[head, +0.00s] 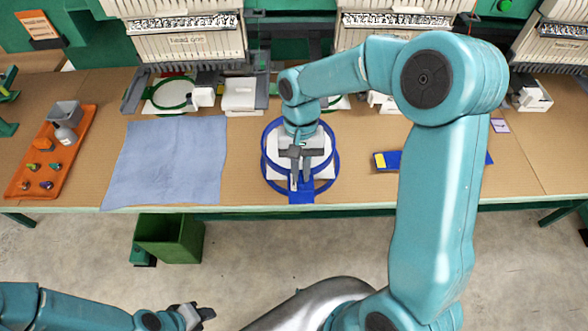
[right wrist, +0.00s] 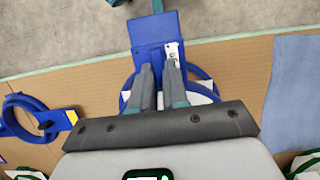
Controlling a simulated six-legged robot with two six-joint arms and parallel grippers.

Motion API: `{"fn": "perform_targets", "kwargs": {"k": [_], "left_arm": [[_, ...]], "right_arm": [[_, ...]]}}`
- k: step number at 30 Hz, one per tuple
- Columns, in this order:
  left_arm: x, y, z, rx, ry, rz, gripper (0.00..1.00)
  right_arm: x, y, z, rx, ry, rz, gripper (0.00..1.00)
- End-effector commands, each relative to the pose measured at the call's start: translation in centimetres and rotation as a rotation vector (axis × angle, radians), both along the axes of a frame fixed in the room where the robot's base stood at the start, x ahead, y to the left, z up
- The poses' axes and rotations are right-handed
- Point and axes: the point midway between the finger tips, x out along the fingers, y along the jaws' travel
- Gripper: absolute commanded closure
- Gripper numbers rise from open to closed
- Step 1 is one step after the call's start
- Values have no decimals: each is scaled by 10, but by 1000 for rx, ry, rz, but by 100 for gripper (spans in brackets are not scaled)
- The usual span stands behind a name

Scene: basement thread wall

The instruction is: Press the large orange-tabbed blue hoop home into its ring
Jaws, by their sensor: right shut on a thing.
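A large blue hoop (head: 265,165) lies around white cloth (head: 282,172) at the table's front edge. Two blue rims show, nearly over one another and slightly offset; I cannot tell whether one sits inside the other. A blue plate (head: 301,195) with a silver clip sticks out at the near side; it also shows in the right wrist view (right wrist: 147,35). No orange tab shows on this hoop. My right gripper (head: 300,180) reaches down over it, shut on its near part, fingers (right wrist: 160,75) beside the plate. My left gripper (head: 203,313) is low, away from the table; its jaws are unclear.
Another blue hoop with a yellow tab (head: 380,160) lies to the right, partly behind my arm; it shows in the right wrist view (right wrist: 22,120). A blue cloth (head: 170,160) and an orange tray (head: 75,150) lie left. A green bin (head: 170,238) stands below. Embroidery machines (head: 187,40) line the back.

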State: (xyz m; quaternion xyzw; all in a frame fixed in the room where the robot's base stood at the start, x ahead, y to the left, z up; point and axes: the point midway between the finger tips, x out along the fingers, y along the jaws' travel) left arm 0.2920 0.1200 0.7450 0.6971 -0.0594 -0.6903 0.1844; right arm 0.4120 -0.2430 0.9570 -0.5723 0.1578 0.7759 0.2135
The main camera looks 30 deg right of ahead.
Motion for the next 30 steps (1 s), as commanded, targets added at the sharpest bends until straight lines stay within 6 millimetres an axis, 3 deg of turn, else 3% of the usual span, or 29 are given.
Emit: {"fn": "perform_targets", "kwargs": {"k": [8,21,30], "left_arm": [[0,0,-8,0,0,0,62],[0,0,-40,0,0,0,62],[0,0,-42,0,0,0,62]], "right_arm": [[-3,-6,-10,0,1,-10,100],[-1,-6,-51,0,1,-12,100],[0,-5,-55,-1,0,-12,100]]}}
